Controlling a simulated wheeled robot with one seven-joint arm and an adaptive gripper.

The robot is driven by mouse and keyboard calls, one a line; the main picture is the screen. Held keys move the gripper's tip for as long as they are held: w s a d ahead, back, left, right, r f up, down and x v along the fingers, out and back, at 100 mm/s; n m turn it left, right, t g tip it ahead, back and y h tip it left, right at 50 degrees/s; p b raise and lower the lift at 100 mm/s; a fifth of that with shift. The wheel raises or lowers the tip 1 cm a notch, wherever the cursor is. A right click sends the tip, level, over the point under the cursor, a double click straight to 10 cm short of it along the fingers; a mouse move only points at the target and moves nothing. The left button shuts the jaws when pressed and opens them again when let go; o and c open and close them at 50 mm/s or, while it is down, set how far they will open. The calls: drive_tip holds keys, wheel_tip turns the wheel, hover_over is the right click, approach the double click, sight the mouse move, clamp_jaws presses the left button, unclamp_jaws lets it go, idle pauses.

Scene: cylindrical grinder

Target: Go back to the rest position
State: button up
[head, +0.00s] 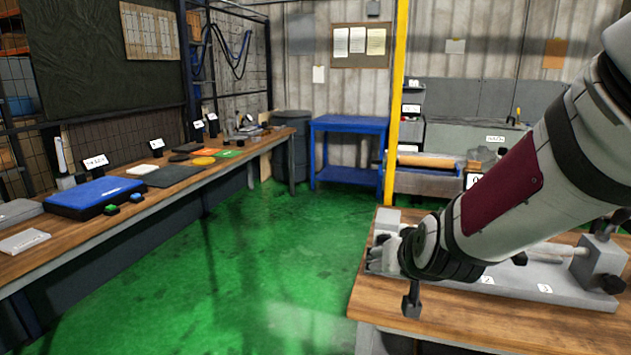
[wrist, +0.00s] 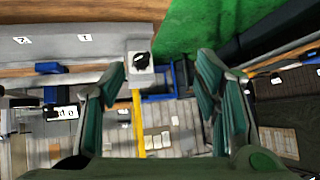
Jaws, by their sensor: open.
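My arm reaches in from the right in the head view, over the grinder (head: 520,285) on the right-hand wooden table. My gripper is not clearly visible in the head view, where the arm hides it. In the wrist view my gripper (wrist: 160,85) is open, its two green-lined fingers wide apart. Nothing is held between the fingers. A grey block with a black knob (wrist: 140,62) shows between them, farther off, apart from both fingers. The wrist picture is turned roughly upside down.
A long wooden bench (head: 165,188) on the left carries a blue case (head: 95,197) and several flat items. A blue table (head: 350,124) and a yellow post (head: 397,100) stand at the back. The green floor (head: 265,240) between the benches is clear.

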drive_tip(key=s+d+r+g+p, duration=0.1)
drive_tip(key=s+r+g, duration=0.1)
drive_tip(key=s, duration=0.8)
drive_tip(key=s+d+r+n+g+p, duration=0.1)
drive_tip(key=s+r, duration=0.4)
drive_tip(key=s, duration=0.5)
drive_tip(key=s+d+r+g+p, duration=0.2)
drive_tip(key=s+r, duration=0.2)
drive_tip(key=s, duration=0.6)
drive_tip(key=shift+s+d+g+h, duration=0.3)
drive_tip(key=shift+s+d, duration=0.05)
drive_tip(key=shift+d, duration=0.05)
idle(0.9)
